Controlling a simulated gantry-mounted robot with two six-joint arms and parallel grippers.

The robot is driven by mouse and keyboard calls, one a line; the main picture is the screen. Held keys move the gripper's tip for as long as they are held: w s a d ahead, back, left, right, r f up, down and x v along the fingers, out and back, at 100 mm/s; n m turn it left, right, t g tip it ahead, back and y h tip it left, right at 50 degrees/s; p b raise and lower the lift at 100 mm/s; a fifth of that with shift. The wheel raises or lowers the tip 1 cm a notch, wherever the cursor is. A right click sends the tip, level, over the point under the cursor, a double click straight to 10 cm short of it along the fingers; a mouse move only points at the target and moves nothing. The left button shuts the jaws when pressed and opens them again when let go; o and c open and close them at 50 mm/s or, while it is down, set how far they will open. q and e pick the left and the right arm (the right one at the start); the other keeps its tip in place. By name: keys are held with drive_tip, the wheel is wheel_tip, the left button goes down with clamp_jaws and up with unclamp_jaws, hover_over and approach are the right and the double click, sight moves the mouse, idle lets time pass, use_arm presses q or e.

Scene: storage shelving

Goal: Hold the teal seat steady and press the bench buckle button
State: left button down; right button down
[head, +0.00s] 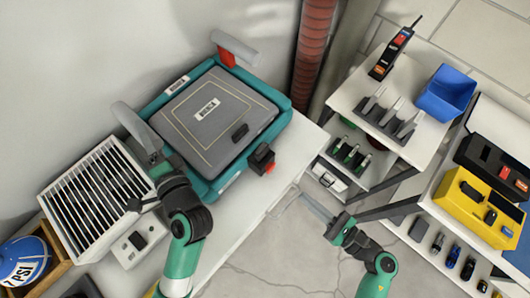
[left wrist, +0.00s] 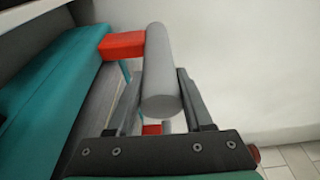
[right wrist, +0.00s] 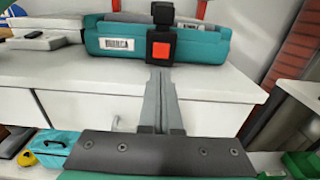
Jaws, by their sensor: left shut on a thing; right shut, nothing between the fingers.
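The teal seat (head: 283,117) with its grey cushion lies on the white bench top in the head view. A grey bar-like armrest (head: 135,125) stands at its left side. My left gripper (head: 154,158) is shut on that armrest; the left wrist view shows the grey bar (left wrist: 161,75) between the fingers. The black bench buckle (head: 260,157) with its red button (head: 270,168) sits at the seat's front edge. My right gripper (head: 304,199) is shut and empty, apart from the buckle. In the right wrist view its fingers (right wrist: 160,75) point toward the red button (right wrist: 161,52).
A second grey armrest (head: 236,47) is at the back. Shelves with a blue bin (head: 446,92) and a yellow case (head: 478,210) stand at right. Bench top before the buckle is clear.

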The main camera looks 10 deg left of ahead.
drive_tip(key=v, duration=0.3)
drive_tip(key=shift+w, duration=0.1)
idle(0.3)
use_arm(q)
drive_tip(key=shift+c, duration=1.1)
unclamp_jaws()
drive_tip(key=shift+s, duration=0.1)
drive_tip(key=shift+d, duration=0.1)
drive_tip(key=v, duration=1.2)
